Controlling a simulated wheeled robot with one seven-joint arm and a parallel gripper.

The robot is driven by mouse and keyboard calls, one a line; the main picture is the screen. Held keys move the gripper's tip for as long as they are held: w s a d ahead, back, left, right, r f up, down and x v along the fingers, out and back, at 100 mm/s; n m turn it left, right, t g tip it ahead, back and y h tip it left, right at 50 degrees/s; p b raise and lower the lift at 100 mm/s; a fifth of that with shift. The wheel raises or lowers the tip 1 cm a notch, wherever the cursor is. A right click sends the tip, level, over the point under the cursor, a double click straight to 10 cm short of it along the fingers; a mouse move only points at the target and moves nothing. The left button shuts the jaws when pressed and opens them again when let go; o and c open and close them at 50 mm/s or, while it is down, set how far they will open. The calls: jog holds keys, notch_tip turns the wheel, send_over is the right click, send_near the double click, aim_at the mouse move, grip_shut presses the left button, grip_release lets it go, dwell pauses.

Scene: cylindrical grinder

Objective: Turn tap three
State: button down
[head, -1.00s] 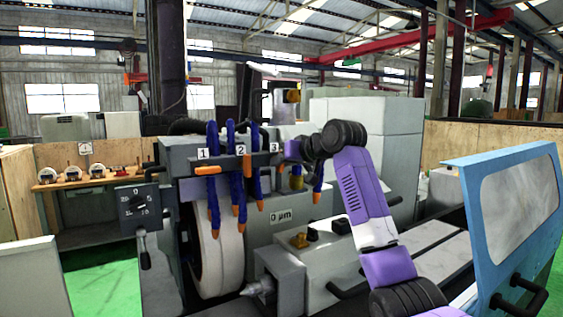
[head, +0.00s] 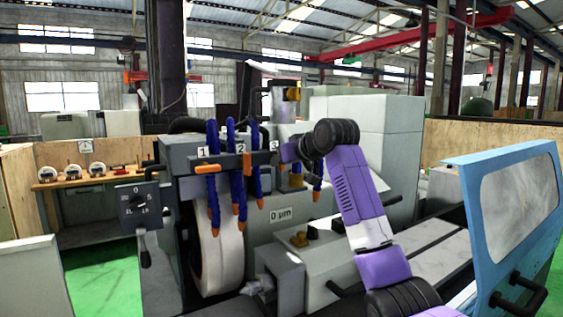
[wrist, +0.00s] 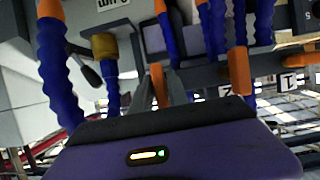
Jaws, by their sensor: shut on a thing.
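The tap bar (head: 225,160) on the grinder carries number plates 1, 2 and 3, with blue coolant hoses hanging from it. Plate three (head: 275,146) is at its right end. My gripper (head: 284,152) is right beside this plate and hides tap three in the head view. In the wrist view, the grey fingers (wrist: 168,92) are shut on the orange lever of tap three (wrist: 158,84). The orange lever of tap two (head: 247,166) points down, and it also shows in the wrist view (wrist: 240,72). The orange lever of tap one (head: 207,169) lies along the bar.
Blue hoses with orange nozzles (head: 259,203) hang close around my gripper. The grinding wheel (head: 222,258) is below them. A grey switch box (head: 137,205) stands at left. The blue door (head: 510,195) with a window is at right.

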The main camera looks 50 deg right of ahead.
jog(key=c, duration=1.4)
grip_release()
jog(key=shift+f, duration=0.1)
jog(key=b+v, duration=0.2)
jog(key=v, duration=0.5)
jog(key=shift+s+r, duration=0.2)
jog(key=shift+s, duration=0.15)
jog(key=shift+a, duration=0.1)
